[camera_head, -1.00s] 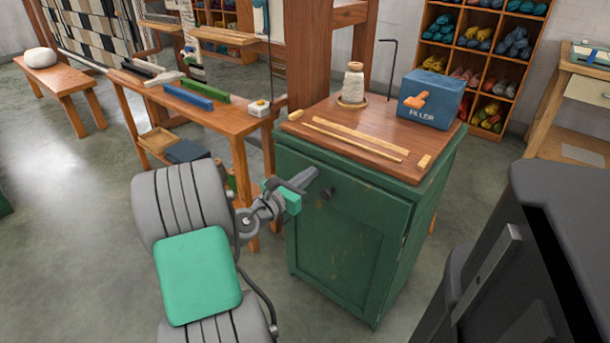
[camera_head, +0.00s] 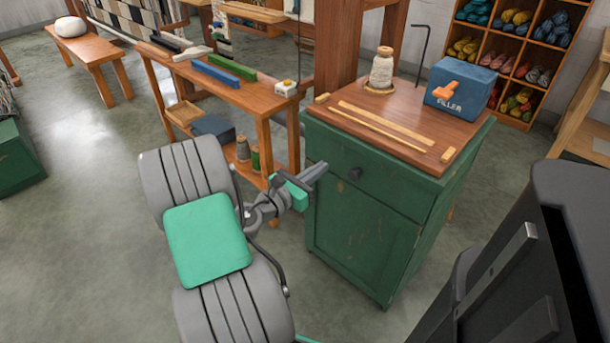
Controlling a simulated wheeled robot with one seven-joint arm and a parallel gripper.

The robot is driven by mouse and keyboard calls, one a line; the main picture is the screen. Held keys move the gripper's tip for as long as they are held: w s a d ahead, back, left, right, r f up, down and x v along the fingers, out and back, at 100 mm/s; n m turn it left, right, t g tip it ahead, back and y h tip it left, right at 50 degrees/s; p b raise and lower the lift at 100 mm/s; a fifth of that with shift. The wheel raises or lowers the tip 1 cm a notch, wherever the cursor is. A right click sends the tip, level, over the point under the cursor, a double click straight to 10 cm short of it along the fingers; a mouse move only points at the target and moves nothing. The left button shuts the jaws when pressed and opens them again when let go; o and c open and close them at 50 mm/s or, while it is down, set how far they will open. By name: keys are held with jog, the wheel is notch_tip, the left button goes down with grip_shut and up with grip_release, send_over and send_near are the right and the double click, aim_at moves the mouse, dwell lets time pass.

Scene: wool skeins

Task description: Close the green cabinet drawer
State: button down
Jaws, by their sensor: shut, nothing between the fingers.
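The green cabinet (camera_head: 360,235) stands right of centre with a brown wooden top. Its drawer (camera_head: 385,188) is at the top of the front, with a dark round knob (camera_head: 354,174). The drawer front looks flush with the cabinet face. My gripper (camera_head: 318,172) is shut and empty, at the left part of the drawer front, left of the knob. I cannot tell whether its fingertips touch the drawer front.
On the cabinet top are a cone of thread (camera_head: 382,70), a blue filler box (camera_head: 460,88) and wooden strips (camera_head: 385,125). A wooden bench (camera_head: 235,118) with tools stands close on the left. Yarn shelves (camera_head: 520,50) are behind.

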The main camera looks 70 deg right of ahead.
jog(key=w+a+r+m+t+y+p, duration=0.45)
jog(key=w+a+r+p, duration=0.2)
jog(key=w+a, duration=0.45)
jog(key=w+a+r+m+t+y+p, duration=0.4)
jog(key=w+a+p, duration=0.3)
jog(key=w+a, duration=0.35)
jog(key=a+r+m+y+p, duration=0.1)
jog(key=a+r+p, duration=0.3)
jog(key=a, duration=0.5)
jog(key=a+r+m+t+y+p, duration=0.1)
jog(key=a+r+y+p, duration=0.3)
jog(key=a, duration=0.5)
jog(key=a+r+m+t+y+p, duration=0.1)
jog(key=a+r+m+y+p, duration=0.1)
jog(key=a+r+p, duration=0.4)
jog(key=a+r+y, duration=0.1)
jog(key=a+r, duration=0.1)
jog(key=a, duration=0.2)
jog(key=shift+a+m, duration=0.1)
jog(key=shift+m, duration=0.15)
